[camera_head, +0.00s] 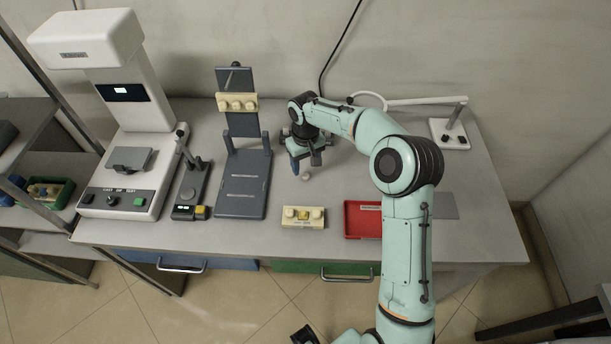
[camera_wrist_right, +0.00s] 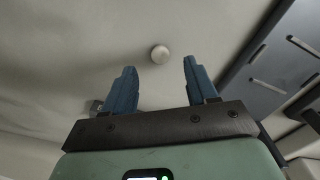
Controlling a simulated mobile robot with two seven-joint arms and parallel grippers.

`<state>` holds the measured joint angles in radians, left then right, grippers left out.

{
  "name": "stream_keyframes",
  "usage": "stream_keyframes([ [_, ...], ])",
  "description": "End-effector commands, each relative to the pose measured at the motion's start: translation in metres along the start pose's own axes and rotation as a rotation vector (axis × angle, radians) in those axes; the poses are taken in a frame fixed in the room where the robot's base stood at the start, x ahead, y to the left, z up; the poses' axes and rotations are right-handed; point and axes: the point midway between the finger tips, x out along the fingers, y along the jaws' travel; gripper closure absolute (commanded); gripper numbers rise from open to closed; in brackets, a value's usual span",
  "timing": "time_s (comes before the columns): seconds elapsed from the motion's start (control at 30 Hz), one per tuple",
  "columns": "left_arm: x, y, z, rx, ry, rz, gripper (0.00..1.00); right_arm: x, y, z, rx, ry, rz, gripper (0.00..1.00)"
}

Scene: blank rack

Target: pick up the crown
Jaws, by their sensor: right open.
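The crown seems to be the small round whitish piece (camera_head: 306,177) lying on the grey bench. In the right wrist view the same piece (camera_wrist_right: 160,54) shows between and just beyond my fingertips, touching neither. My right gripper (camera_head: 306,164) points down over the bench, just behind the piece in the head view. Its two blue fingers (camera_wrist_right: 160,70) are spread, with nothing between them.
A cream block (camera_head: 304,224) with knobs and a red tray (camera_head: 352,220) lie nearer the front edge. A dark upright stand (camera_head: 240,195) holding another cream block is left, beside a small device (camera_head: 190,190) and a white machine (camera_head: 110,200). A lamp (camera_head: 450,132) stands back right.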

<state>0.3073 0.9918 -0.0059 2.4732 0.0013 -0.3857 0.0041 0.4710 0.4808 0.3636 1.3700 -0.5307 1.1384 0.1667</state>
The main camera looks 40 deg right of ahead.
Motion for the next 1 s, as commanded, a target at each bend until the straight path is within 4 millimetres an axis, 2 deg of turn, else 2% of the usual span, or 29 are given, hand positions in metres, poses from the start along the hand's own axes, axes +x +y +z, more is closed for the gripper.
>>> stream_keyframes([
  [0.2,0.001,0.000,0.000,0.000,0.000,0.000,0.57,0.034,-0.001,0.000,0.001,-0.003,-0.001,0.43],
  [0.47,0.001,0.000,0.000,0.000,0.000,0.000,0.57,0.038,-0.001,-0.001,0.000,0.001,0.000,0.43],
  [0.63,0.001,0.000,0.000,0.000,0.000,0.000,0.57,0.038,-0.001,-0.001,0.000,0.001,0.000,0.98],
  [1.0,0.001,0.000,0.000,0.000,0.000,0.000,0.57,0.036,-0.001,-0.001,0.000,0.001,0.000,1.00],
])
